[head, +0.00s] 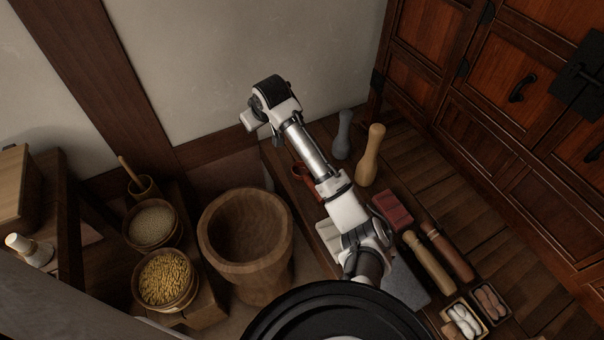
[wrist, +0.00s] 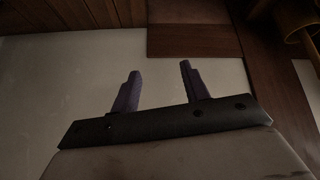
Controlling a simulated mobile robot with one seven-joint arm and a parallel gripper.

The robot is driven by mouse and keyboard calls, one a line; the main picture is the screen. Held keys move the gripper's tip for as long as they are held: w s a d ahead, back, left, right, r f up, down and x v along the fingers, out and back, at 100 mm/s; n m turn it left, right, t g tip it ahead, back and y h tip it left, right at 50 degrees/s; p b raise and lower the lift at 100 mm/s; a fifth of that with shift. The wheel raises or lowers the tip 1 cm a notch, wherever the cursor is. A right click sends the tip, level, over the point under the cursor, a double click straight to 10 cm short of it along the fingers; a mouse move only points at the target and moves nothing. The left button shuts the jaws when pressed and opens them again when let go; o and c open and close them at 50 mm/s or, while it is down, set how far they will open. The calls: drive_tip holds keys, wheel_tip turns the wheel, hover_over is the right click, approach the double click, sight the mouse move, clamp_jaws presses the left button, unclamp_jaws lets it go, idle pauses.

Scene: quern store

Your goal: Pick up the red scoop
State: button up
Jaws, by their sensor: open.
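A small reddish-brown thing with a round hollow end (head: 300,171), which looks like the red scoop, lies on the wooden floor boards by the wall. My arm crosses in front of it and hides part of it. My gripper (head: 248,121) is raised near the pale wall, up and left of the scoop and apart from it. In the wrist view my gripper (wrist: 157,82) shows two purple fingers spread apart with nothing between them. No scoop is clear in that view.
A big wooden mortar (head: 203,235) stands left of my arm. Bowls of grain (head: 136,285) stand further left. A grey pestle (head: 343,135) and a tan pestle (head: 369,157) stand right of the scoop. A red block (head: 392,209) and wooden rollers (head: 428,262) lie nearer. A cabinet (head: 470,110) closes the right side.

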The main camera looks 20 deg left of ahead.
drive_tip(key=d+f+m+g+h, duration=0.15)
drive_tip(key=d+f, duration=0.25)
drive_tip(key=d, duration=0.4)
drive_tip(key=d+f+g+h, duration=0.3)
drive_tip(key=d+f, duration=0.1)
drive_tip(key=d, duration=0.3)
hover_over(312, 186)
drive_tip(key=shift+m, duration=0.25)
wheel_tip(312, 186, down, 8)
drive_tip(key=shift+d+f, duration=0.1)
drive_tip(key=shift+w+f, duration=0.25)
drive_tip(key=shift+f, duration=1.25)
drive_tip(key=shift+w+f, duration=0.2)
drive_tip(key=shift+f, duration=1.25)
drive_tip(key=shift+c, duration=0.3)
clamp_jaws()
